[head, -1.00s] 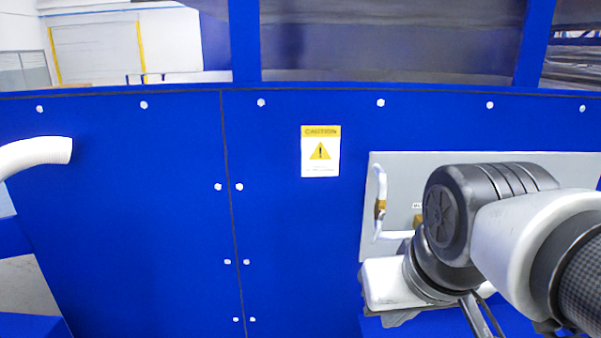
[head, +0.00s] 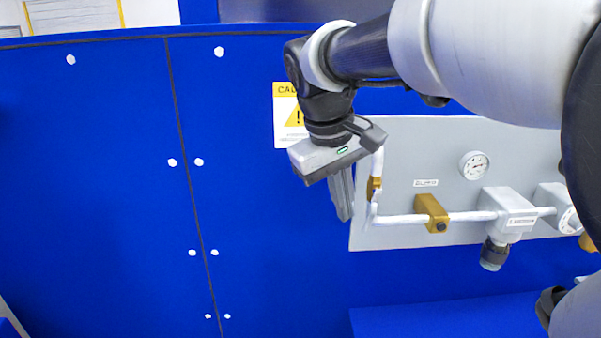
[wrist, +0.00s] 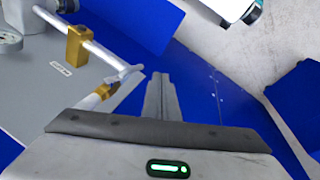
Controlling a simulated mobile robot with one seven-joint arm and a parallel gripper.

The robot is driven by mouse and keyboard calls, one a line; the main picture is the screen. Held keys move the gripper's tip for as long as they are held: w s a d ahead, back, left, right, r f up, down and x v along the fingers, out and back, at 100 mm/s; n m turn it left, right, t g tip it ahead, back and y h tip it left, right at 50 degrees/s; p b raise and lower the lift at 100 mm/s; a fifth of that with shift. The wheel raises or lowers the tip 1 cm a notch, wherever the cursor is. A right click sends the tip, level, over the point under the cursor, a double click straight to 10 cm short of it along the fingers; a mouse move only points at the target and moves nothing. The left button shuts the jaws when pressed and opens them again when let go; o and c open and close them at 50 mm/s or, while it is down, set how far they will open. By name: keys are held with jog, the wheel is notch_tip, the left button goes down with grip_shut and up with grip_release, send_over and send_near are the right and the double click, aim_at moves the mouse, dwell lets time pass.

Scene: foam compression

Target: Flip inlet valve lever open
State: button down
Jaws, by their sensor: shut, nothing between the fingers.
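My gripper (head: 344,216) is shut and empty, pointing down with its fingers together, in front of the panel's left edge. In the head view it appears just left of a brass valve (head: 374,188) on the upright white pipe. A thin white piece (head: 371,210), perhaps the lever, shows just below that brass body. In the wrist view the fingers (wrist: 160,76) are beside the brass valve (wrist: 106,89), with a visible gap, and a white lever-like piece (wrist: 128,74) lies near their tips. My gripper body hides part of the pipe.
The grey panel (head: 400,150) carries a brass block (head: 432,212) on the horizontal pipe, a gauge (head: 474,166) and a regulator (head: 507,212). A yellow caution sign (head: 288,130) is behind my wrist. The blue wall to the left is clear.

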aim_at(369, 221)
jog(key=w+d+f, duration=0.3)
jog(key=d+f, duration=0.1)
jog(key=shift+f, duration=0.2)
dwell(0.3)
jog(key=shift+d+f+h, duration=0.45)
jog(key=shift+d+h, duration=0.05)
jog(key=shift+h, duration=0.3)
jog(key=shift+r, duration=0.15)
